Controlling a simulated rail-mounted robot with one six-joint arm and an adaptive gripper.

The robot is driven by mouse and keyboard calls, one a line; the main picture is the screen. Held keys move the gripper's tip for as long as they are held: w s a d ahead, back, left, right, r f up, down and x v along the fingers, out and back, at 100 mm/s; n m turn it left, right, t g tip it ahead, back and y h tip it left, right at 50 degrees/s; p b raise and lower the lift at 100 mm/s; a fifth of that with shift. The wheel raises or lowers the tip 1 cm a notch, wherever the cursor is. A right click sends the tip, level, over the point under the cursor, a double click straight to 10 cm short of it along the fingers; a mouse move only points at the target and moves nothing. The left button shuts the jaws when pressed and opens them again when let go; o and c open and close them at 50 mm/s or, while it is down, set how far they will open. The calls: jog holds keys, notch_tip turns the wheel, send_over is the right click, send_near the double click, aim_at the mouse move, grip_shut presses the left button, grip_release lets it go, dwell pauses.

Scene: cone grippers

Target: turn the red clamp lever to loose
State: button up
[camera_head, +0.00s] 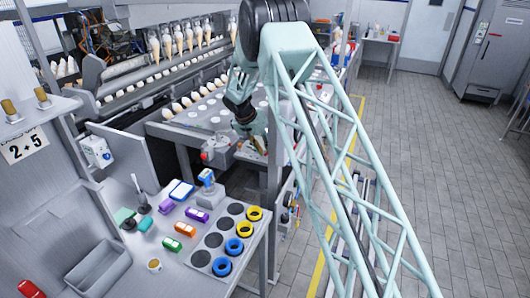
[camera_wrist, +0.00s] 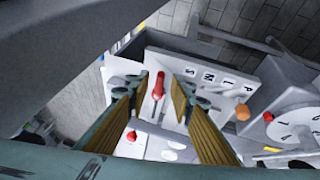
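The red clamp lever (camera_wrist: 158,85) shows in the wrist view, its red handle pointing up the picture from a pale panel. My gripper (camera_wrist: 155,95) is open, one finger on each side of the lever. Gaps show between the handle and both fingers, so it is not gripped. Whether the fingers are level with the handle in depth, I cannot tell. In the head view my gripper (camera_head: 260,142) is low at the front of the cone machine, partly behind my arm; the lever cannot be made out there.
In the wrist view a red knob (camera_wrist: 132,136) lies by the left finger, and an orange knob (camera_wrist: 243,111) lies right of the fingers. A lettered plate (camera_wrist: 205,77) is close behind the right fingertip. In the head view a workbench (camera_head: 225,287) with colored parts stands at the front.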

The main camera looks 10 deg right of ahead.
jog(key=shift+d+f, duration=0.15)
jog(key=shift+f, duration=0.2)
grip_shut()
jog(key=shift+d+f+n+b, duration=0.15)
jog(key=shift+n+b, duration=0.15)
jog(key=shift+b, duration=0.25)
jog(key=shift+s+d+n+b, duration=0.1)
jog(key=shift+n+b, duration=0.3)
jog(key=shift+b, duration=0.1)
